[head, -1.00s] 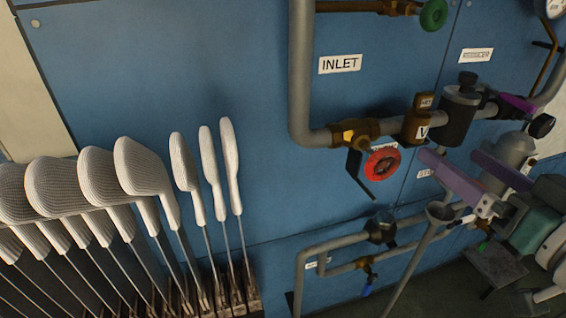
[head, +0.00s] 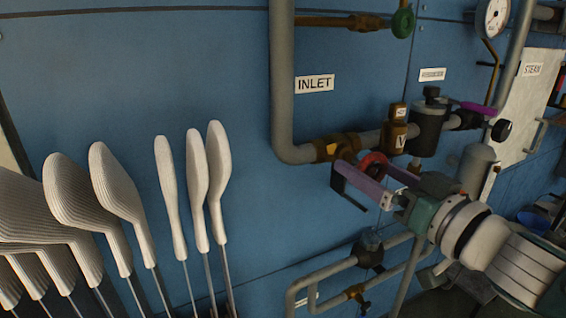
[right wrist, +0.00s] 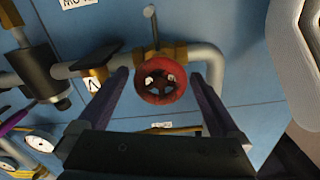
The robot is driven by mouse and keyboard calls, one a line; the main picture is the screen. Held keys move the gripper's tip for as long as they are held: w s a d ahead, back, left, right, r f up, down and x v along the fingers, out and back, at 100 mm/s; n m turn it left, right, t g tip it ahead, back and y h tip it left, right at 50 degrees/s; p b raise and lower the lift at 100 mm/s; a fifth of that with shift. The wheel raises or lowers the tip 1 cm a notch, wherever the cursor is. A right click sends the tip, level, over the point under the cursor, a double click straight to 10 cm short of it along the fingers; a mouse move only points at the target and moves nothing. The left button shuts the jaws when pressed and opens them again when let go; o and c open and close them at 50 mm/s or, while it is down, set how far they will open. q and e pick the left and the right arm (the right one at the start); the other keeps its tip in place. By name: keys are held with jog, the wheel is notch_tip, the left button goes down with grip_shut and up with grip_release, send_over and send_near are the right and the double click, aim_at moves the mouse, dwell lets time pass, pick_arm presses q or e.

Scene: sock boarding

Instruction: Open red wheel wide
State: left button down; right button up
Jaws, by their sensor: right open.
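The red wheel (head: 373,162) sits on the brass valve (head: 340,147) of the grey inlet pipe, and is partly hidden by my gripper in the head view. My right gripper (head: 364,168) is open, its purple fingers on either side of the wheel. I cannot tell whether the tips reach past the rim. My left gripper is not in view.
A black lever (head: 348,199) hangs just below the wheel. A dark cylinder fitting (head: 428,128) and a brass fitting (head: 396,135) stand right of it on the pipe. Lower pipes (head: 325,272) run beneath. Several sock-covered boards (head: 215,180) stand at left. The blue panel between is clear.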

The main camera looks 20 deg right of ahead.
jog(key=shift+w, duration=0.15)
jog(key=shift+c, duration=0.4)
jog(key=c, duration=1.2)
